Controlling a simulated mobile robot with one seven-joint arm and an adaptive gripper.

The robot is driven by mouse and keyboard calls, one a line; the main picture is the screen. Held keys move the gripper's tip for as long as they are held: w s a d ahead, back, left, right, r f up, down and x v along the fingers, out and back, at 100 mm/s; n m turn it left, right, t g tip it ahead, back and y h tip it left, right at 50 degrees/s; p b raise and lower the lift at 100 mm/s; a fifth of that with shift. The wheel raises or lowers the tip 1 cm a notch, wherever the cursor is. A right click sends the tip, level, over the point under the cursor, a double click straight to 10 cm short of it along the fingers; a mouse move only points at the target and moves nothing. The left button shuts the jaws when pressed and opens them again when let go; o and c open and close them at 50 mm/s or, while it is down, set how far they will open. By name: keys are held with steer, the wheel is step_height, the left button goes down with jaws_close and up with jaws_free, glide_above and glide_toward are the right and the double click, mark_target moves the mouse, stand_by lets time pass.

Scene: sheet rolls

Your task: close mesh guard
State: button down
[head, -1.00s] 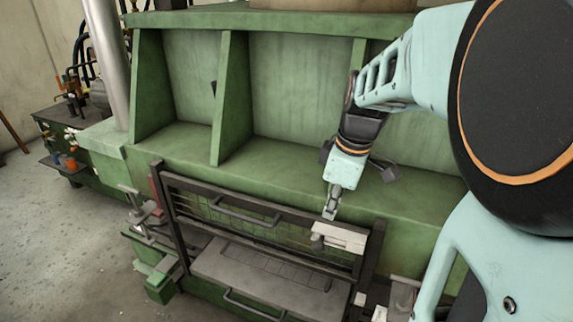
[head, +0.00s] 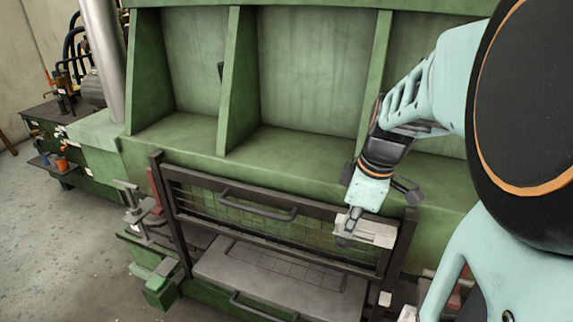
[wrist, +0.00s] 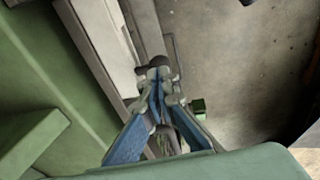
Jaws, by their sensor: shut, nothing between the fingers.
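The mesh guard (head: 232,211) is a dark frame with wire mesh and a curved grab handle (head: 254,206) along its upper part. It stands raised in the front of the green machine, with an open gap below it. My gripper (head: 345,238) is shut and empty. In the head view it points down over the pale block (head: 372,231) at the right end of the guard, right of the handle. I cannot tell whether it touches the block. In the wrist view my gripper (wrist: 157,78) shows its closed fingers close to a pale bar and dark rail.
A grey plate (head: 225,268) lies below the guard, with a lower handle (head: 262,306) at its front. Dark uprights (head: 171,215) flank the guard. A clamp-like fitting (head: 138,205) stands at the left. Open floor (head: 75,225) lies further left.

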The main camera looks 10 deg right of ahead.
steer(key=shift+f, duration=0.3)
step_height(320, 180, down, 26)
steer(key=b, duration=2.1)
steer(key=shift+r, duration=0.15)
steer(key=shift+s, duration=0.1)
